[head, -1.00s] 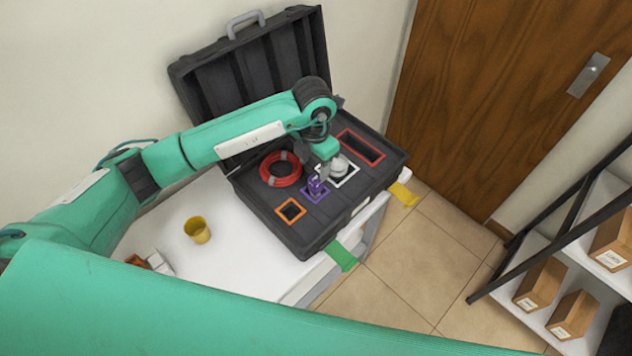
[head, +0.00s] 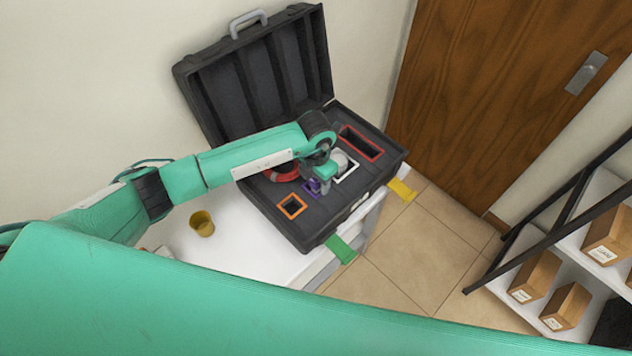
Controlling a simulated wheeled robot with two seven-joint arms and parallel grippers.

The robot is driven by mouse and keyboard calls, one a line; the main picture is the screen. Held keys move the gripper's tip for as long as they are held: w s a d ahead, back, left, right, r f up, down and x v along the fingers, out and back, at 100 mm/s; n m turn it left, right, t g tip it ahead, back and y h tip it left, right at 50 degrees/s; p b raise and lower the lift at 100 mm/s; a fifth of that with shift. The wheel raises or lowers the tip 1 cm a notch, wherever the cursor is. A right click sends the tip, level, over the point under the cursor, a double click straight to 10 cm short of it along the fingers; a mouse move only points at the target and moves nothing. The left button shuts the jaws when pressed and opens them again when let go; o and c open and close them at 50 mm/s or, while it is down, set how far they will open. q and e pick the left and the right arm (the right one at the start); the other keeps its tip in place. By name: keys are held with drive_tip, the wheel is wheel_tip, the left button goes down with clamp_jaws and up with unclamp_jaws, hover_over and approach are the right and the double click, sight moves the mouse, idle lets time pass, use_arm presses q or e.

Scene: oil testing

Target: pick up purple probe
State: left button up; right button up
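The purple probe (head: 314,185) stands in its purple-framed slot in the open black case (head: 290,225), and part of it is hidden by my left gripper (head: 323,187). The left gripper is right above and beside the probe, pointing down. Its fingertips are small and partly covered, so I cannot tell whether they are open or shut, or whether they touch the probe. My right gripper is not in view.
A red coil (head: 281,173) lies in the case, partly behind my arm. A white round item (head: 342,162) sits in the white-framed slot. The orange-framed slot (head: 291,206) and red-framed slot (head: 361,143) look empty. A yellow cup (head: 202,223) stands on the white table (head: 240,249).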

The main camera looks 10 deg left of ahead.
use_arm(q)
drive_tip(key=c, duration=1)
drive_tip(key=shift+c, duration=0.2)
drive_tip(key=shift+r, duration=0.15)
